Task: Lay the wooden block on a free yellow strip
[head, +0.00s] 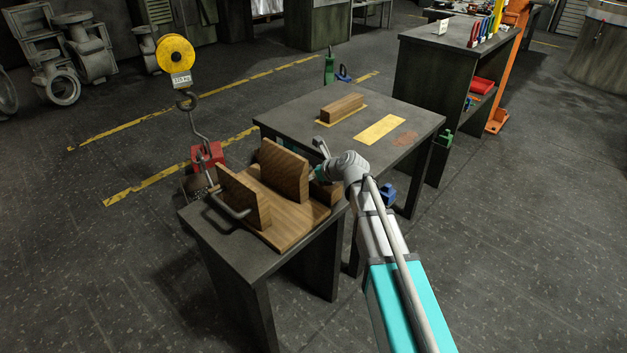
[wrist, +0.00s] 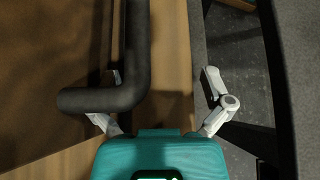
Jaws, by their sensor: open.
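A wooden block (head: 342,106) lies on a yellow strip on the grey table. A second yellow strip (head: 380,129) beside it is bare. My gripper (head: 318,162) is over the right side of a wooden fixture (head: 285,222) on the nearer stand, away from that block. In the wrist view my gripper (wrist: 163,85) is open, its fingers spread. A dark bent bar (wrist: 137,60) crosses near the left finger and partly hides it. Light wood (wrist: 175,50) shows between the fingers; I cannot tell whether it is a loose piece.
The fixture has upright wooden plates (head: 283,168) and a bent metal handle (head: 232,207). A brownish patch (head: 405,139) lies right of the bare strip. A shelf unit (head: 425,80) stands behind.

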